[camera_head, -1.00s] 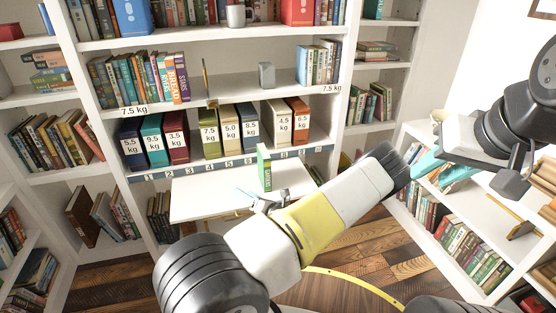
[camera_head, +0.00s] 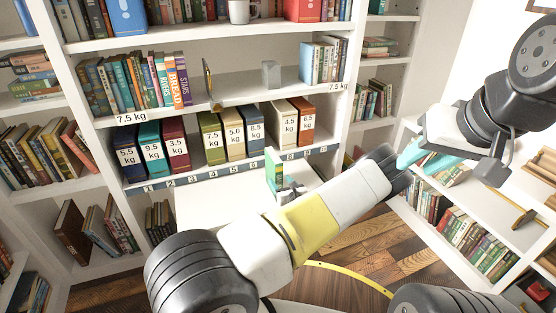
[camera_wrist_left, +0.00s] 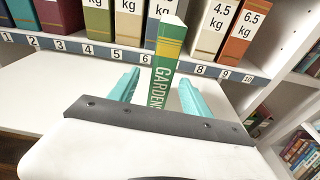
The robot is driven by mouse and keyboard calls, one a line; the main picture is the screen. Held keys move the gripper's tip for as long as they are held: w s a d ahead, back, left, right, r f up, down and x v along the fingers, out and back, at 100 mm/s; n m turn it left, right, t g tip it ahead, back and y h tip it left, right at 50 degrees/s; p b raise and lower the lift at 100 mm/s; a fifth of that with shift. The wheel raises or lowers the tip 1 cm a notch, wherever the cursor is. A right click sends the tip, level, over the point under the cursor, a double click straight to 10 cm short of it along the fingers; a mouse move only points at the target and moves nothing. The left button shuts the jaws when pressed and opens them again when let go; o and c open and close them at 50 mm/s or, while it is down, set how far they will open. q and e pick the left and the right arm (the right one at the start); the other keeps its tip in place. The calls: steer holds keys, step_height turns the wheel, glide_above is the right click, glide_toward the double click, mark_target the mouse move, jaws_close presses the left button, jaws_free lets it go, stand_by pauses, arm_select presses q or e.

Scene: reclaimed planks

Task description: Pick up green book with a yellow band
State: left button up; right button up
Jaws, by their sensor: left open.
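The green book with a yellow band (camera_head: 271,170) stands upright on the white table (camera_head: 200,205) in front of the shelf. In the left wrist view the green book (camera_wrist_left: 165,68) shows a yellow band near the top of its spine and white lettering that starts "GARDEN". My left gripper (camera_head: 287,192) is open at the book, partly hidden by my own arm. In the left wrist view its teal fingers (camera_wrist_left: 158,95) stand on either side of the spine, with gaps showing. My right gripper (camera_head: 428,160) is at the right, away from the book; its finger gap is unclear.
Behind the table, a shelf holds several weight-labelled binders (camera_head: 210,137) above a numbered strip (camera_head: 200,176). An upper shelf carries books and a grey block (camera_head: 270,75). A low white bookcase (camera_head: 470,215) stands at the right.

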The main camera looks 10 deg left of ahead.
arm_select(q)
steer(key=shift+w+a+r, duration=0.1)
steer(key=shift+w+r, duration=0.1)
steer(key=shift+w, duration=0.25)
steer(key=shift+w+a+r, duration=0.1)
steer(key=shift+w+r, duration=0.1)
steer(key=shift+w, duration=0.25)
steer(key=x, duration=0.7)
steer(key=shift+w+a+r, duration=0.1)
steer(key=shift+w+a, duration=0.05)
steer(key=shift+a, duration=0.15)
jaws_close()
